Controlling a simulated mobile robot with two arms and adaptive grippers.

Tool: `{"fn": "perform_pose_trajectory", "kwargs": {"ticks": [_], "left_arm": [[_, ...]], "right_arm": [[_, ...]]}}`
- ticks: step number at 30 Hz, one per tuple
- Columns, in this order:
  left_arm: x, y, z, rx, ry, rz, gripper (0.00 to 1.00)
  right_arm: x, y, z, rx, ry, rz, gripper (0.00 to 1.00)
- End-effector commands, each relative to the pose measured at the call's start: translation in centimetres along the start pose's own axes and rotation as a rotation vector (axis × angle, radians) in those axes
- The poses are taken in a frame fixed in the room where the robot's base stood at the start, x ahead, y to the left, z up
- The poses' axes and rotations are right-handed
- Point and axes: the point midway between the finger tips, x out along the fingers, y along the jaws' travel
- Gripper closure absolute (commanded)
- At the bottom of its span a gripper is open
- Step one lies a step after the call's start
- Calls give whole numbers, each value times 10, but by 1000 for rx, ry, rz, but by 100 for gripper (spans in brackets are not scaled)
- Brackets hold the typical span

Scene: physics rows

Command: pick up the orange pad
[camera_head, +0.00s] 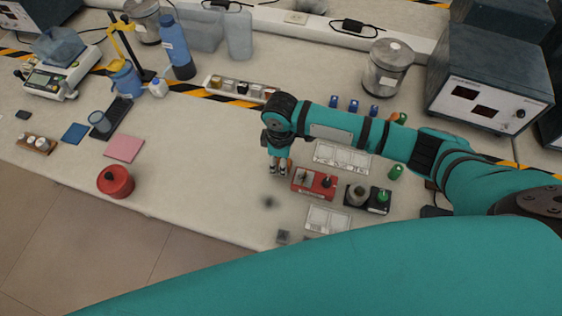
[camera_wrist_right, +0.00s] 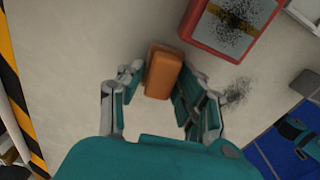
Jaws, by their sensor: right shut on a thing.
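The orange pad (camera_wrist_right: 162,72) is a small block between the two fingers of my right gripper (camera_wrist_right: 158,90) in the right wrist view. The fingers are shut on it. In the head view my right gripper (camera_head: 279,168) points down near the middle of the bench, and only a sliver of the orange pad (camera_head: 290,163) shows beside the fingers. I cannot tell whether the pad touches the bench top. My left gripper is not in view.
A pink pad (camera_head: 124,148) and a red pot (camera_head: 115,181) are at left. The bench between is clear.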

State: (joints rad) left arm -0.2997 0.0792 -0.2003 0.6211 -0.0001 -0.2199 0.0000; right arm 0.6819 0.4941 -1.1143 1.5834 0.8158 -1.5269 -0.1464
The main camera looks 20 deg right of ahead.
Motion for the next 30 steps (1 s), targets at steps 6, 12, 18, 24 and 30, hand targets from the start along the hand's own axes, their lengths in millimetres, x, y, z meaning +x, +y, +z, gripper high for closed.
{"fn": "perform_pose_trajectory", "kwargs": {"ticks": [6, 12, 18, 24, 30], "left_arm": [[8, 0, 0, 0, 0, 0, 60], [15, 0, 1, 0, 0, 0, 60], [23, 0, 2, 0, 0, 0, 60], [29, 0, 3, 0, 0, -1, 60], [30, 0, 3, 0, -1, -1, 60]], "right_arm": [[-26, 1, -1, -1, 4, 2, 90], [-31, -42, -9, -7, 3, -4, 90], [-36, -94, -19, -7, 4, -4, 90], [-41, -135, -26, -3, 2, -3, 90], [-44, -154, -29, 0, 1, -1, 90]]}}
